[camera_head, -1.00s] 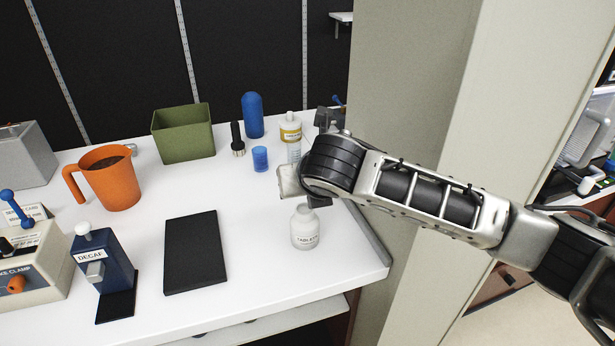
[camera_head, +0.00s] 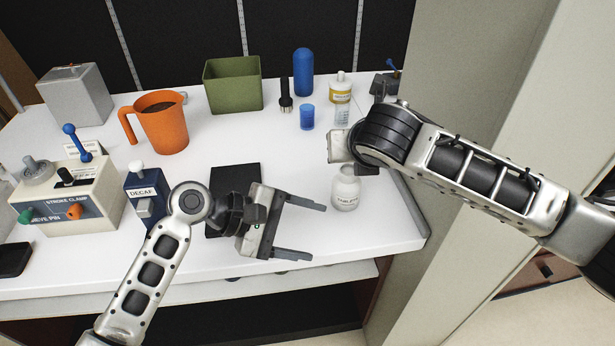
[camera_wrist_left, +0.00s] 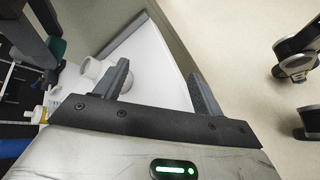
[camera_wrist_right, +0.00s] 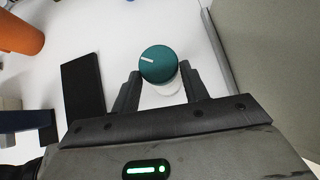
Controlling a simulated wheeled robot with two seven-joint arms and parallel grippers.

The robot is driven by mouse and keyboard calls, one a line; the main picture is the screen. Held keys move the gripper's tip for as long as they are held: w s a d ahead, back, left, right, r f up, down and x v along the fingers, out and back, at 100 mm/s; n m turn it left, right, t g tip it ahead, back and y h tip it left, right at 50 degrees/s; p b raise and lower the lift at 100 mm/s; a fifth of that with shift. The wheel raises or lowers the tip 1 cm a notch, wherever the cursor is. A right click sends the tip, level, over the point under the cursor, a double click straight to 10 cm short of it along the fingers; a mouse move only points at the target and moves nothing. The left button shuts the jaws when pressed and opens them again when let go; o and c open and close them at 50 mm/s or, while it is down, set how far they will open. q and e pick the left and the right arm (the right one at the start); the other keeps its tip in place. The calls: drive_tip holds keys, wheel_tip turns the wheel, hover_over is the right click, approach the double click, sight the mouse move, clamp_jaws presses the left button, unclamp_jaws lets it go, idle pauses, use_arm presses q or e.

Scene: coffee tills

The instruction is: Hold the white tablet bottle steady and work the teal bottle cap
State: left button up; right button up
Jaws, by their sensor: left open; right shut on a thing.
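The white tablet bottle (camera_head: 346,192) stands upright near the counter's right end, its pale neck bare. My right gripper (camera_wrist_right: 159,72) is shut on the teal bottle cap (camera_wrist_right: 158,64), which has a white mark on top. The cap is off the bottle: in the left wrist view the teal cap (camera_wrist_left: 57,47) is apart from the bottle's neck (camera_wrist_left: 94,68). In the head view the cap is hidden by my right gripper. My left gripper (camera_head: 318,232) is open and empty, left of and nearer than the bottle, its fingers pointing right.
A black mat (camera_head: 240,173) lies left of the bottle. A grey-beige pillar (camera_head: 470,80) rises close on the right.

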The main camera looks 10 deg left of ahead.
sight(338, 190)
use_arm(q)
drive_tip(key=w+n, duration=0.3)
drive_tip(key=w, duration=0.1)
drive_tip(key=w+n, duration=0.3)
drive_tip(key=w, duration=0.1)
drive_tip(key=w+a+n+y, duration=0.1)
drive_tip(key=w+n, duration=0.3)
drive_tip(key=shift+r, duration=0.1)
drive_tip(key=shift+x, duration=3.85)
drive_tip(key=c, duration=1.1)
drive_tip(key=o, duration=1.3)
drive_tip(key=shift+c, duration=0.2)
drive_tip(key=c, duration=1.3)
